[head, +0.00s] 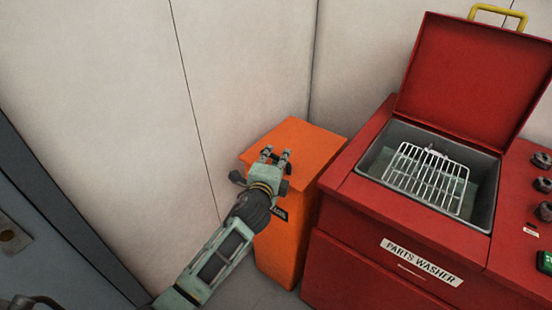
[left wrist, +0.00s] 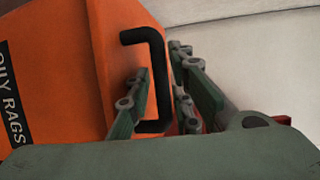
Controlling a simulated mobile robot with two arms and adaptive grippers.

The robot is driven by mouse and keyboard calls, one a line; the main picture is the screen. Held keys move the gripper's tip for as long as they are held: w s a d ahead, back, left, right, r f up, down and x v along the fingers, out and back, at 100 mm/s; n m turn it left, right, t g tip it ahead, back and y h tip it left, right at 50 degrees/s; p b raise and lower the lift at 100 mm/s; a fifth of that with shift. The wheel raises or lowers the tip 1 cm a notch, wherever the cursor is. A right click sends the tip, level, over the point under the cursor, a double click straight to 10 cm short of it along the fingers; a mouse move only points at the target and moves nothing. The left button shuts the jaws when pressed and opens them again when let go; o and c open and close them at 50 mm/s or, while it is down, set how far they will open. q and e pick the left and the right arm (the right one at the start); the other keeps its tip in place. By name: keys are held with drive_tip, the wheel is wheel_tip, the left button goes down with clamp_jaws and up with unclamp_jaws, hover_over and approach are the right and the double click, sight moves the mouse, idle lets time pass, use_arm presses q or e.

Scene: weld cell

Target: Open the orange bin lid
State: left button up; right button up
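The orange bin (head: 280,250) stands between the pale wall and the red parts washer, and its flat orange lid (head: 312,143) is down. In the left wrist view, a black bar handle (left wrist: 157,60) stands out from the orange surface (left wrist: 60,60), beside an OILY RAGS label (left wrist: 12,95). My left gripper (head: 276,154) is at the front edge of the lid. Its two fingers are apart, one on each side of the handle, with a gap visible beside the bar; I cannot tell whether either finger touches it. My right gripper is not in view.
The red parts washer (head: 380,215) stands close on the bin's right, its red lid (head: 470,75) raised and a wire basket (head: 425,180) inside. Pale wall panels (head: 245,60) rise behind the bin. A grey-blue panel (head: 45,220) is at the left.

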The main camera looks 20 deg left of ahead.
use_arm(q)
drive_tip(key=shift+c, duration=0.7)
clamp_jaws()
